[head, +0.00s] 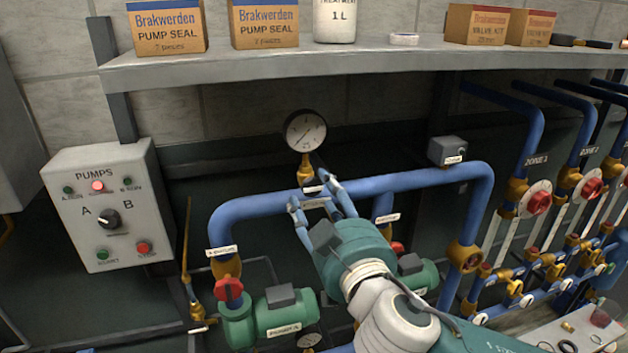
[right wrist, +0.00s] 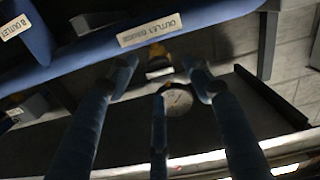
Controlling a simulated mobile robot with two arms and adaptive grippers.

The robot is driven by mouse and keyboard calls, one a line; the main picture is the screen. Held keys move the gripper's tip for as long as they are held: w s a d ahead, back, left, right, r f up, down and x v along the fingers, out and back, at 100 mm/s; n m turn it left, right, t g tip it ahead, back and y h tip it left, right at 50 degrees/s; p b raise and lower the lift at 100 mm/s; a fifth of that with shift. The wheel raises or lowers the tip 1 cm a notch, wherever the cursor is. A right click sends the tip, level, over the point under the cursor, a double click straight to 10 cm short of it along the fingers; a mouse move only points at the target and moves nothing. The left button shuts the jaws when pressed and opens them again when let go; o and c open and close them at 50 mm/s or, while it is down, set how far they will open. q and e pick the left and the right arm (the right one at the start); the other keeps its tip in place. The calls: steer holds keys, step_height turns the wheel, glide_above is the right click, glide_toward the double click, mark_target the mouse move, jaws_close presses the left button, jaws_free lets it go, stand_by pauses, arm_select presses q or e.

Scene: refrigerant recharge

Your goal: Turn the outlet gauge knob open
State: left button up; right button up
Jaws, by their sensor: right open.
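The outlet gauge (head: 305,131), with a round white dial, stands on a brass stem (head: 305,170) above the blue outlet pipe (head: 395,183). My right gripper (head: 318,203) reaches up from below, with its fingers spread in front of the pipe and the stem's foot. The gauge knob is mostly hidden behind the fingers, so I cannot tell its position. The right wrist view shows the OUTLET GAUGE label (right wrist: 149,30), brass fitting (right wrist: 158,52) and gauge dial (right wrist: 178,101) among the open fingers (right wrist: 160,76). I see no grip on anything. My left gripper is out of view.
A grey pump control box (head: 100,205) hangs at the left. A shelf (head: 350,66) with boxes runs above the gauge. Green pumps (head: 283,312) with a red valve handle (head: 229,289) stand below. Zone pipes with red knobs (head: 538,203) fill the right side.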

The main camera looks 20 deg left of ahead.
mark_target(313, 190)
steer(key=shift+p+x, duration=0.35)
steer(key=shift+x, duration=0.85)
steer(key=shift+w+a, duration=0.25)
steer(key=shift+w, duration=0.05)
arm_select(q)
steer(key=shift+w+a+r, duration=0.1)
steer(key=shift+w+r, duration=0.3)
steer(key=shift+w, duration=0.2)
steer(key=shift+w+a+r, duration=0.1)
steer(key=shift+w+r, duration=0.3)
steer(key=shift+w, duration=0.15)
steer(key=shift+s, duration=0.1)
arm_select(e)
steer(key=c, duration=1.2)
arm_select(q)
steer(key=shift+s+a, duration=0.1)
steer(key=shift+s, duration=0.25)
arm_select(e)
steer(key=shift+o, duration=0.2)
